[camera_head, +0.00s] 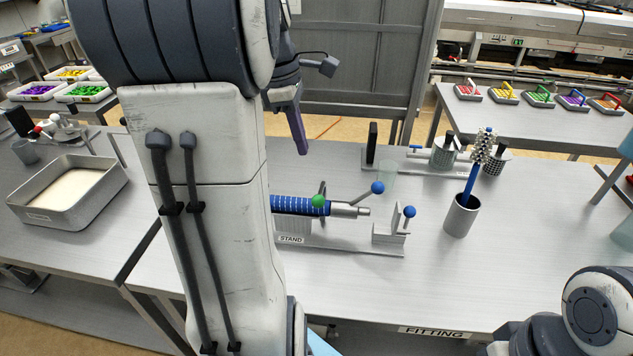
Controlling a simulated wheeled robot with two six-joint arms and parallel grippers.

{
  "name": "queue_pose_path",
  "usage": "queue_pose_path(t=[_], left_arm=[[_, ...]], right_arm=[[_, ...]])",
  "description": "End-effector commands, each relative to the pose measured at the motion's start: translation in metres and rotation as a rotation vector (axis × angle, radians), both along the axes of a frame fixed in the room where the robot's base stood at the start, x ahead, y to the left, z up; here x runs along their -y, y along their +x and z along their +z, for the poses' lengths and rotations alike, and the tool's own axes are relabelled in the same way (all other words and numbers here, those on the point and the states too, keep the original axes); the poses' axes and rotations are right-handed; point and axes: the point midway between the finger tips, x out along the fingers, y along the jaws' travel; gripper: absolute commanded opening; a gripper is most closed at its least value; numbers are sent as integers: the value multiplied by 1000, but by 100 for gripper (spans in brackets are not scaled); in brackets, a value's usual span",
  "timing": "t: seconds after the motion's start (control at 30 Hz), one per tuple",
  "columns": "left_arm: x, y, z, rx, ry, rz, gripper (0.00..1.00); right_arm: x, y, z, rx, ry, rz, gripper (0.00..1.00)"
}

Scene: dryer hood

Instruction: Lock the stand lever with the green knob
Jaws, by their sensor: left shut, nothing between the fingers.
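The stand (345,245) sits on the metal table and carries a blue ribbed cylinder (290,206) with a silver end. The green knob (318,201) shows in front of the cylinder, at its right end. Two blue knobs belong to levers nearby: one blue knob (377,188) is above the silver end, the other blue knob (409,212) is at the stand's right end. My left gripper (302,150) is shut and empty, pointing down above and behind the cylinder, apart from the green knob. My left arm hides the stand's left part. My right gripper is out of view.
A grey cup (461,214) with a blue-handled brush stands right of the stand. Behind is a rack (425,168) with dark-topped containers. A metal tray (70,190) lies at left. The table (500,270) front right is clear.

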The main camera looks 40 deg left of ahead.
Motion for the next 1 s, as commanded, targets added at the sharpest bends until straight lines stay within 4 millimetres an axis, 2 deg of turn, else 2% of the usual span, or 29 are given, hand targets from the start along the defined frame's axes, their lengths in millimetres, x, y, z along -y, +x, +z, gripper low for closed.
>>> queue_pose_path(t=[0.3,0.5,0.7,1.0], left_arm=[[11,9,-67,-5,-3,-4,0],[15,14,-100,-4,-1,-6,0],[17,17,-116,-2,0,-4,0],[17,17,-118,-1,1,-5,0]], right_arm=[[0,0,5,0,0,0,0],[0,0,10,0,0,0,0],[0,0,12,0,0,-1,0],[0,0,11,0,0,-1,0]])
